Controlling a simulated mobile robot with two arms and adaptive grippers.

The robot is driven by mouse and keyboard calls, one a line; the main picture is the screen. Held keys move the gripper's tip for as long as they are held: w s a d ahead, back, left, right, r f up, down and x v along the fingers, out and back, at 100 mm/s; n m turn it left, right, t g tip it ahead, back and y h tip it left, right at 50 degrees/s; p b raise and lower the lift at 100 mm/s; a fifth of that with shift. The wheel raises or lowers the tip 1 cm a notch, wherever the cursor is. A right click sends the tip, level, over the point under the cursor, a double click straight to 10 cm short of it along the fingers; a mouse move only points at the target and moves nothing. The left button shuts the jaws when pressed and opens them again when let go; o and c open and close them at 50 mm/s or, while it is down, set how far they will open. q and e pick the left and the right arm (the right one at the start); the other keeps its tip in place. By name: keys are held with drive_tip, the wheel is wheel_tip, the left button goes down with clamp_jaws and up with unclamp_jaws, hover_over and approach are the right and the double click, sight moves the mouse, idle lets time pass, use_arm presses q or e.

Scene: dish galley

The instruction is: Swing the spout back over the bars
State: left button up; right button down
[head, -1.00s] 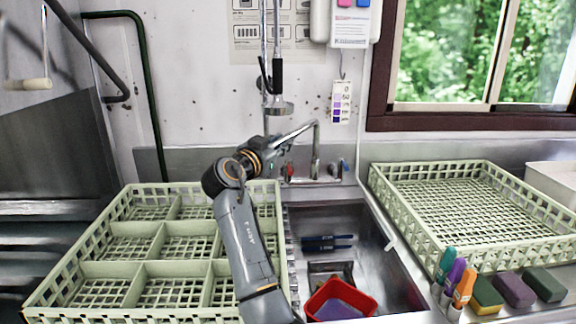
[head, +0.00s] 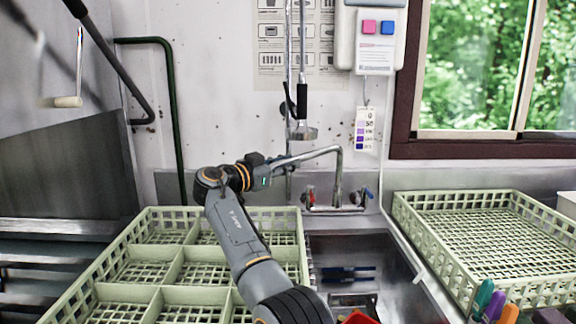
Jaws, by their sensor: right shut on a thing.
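The chrome spout (head: 318,153) rises from the tap at the back of the sink, bends at the top and reaches out to the left. My right gripper (head: 268,167) is shut on its left end, above the back right part of the divided rack; the fingertips are small and partly hidden. Two dark bars (head: 347,268) lie one behind the other in the sink, to the right of and below the gripper. The spout is not over them. My left gripper is not in view.
A divided green rack (head: 152,216) stands left of the sink (head: 385,262); an undivided green rack (head: 432,225) stands right. A spray head (head: 303,133) hangs close behind the gripper. Markers (head: 484,295) and a partly cut-off red container (head: 360,318) are at front.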

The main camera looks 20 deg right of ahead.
drive_tip(key=shift+r, duration=0.1)
idle(0.4)
drive_tip(key=c, duration=1.5)
unclamp_jaws()
drive_tip(key=o, duration=0.3)
drive_tip(key=shift+w, duration=0.25)
drive_tip(key=v, duration=1.2)
drive_tip(key=shift+f, duration=0.2)
